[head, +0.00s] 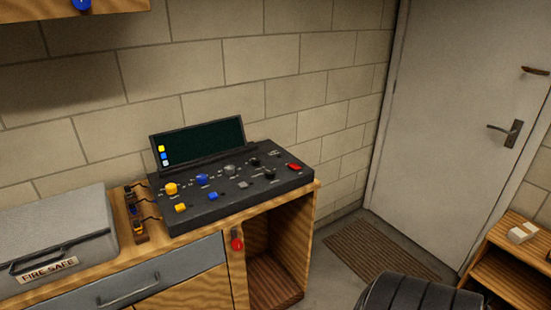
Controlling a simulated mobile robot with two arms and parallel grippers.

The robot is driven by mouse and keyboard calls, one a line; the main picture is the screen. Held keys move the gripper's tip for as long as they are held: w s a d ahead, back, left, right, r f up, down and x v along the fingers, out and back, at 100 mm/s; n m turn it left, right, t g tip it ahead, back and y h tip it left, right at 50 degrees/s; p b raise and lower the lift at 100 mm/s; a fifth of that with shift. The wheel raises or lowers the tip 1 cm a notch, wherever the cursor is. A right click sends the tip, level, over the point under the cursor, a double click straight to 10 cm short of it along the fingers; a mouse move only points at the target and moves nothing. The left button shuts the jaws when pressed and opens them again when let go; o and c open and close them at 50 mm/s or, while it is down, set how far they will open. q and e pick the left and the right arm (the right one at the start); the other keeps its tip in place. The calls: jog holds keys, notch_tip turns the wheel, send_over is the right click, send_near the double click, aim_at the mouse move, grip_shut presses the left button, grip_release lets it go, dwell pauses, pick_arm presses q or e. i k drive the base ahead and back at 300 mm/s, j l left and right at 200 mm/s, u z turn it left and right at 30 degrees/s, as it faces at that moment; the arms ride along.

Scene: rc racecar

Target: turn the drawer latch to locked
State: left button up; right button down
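A grey drawer (185,262) with a bar handle (128,290) sits under the wooden bench top and looks shut. Neither of my grippers is in view.
A grey fire safe (55,235) and a black control console (232,190) stand on the bench. An open cubby (275,265) is below. A black ribbed round thing, perhaps a tire (420,293), and a wooden shelf (520,262) are right. The floor mat (380,255) lies clear.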

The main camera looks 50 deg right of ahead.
aim_at(236, 243)
jog(key=z, duration=1.35)
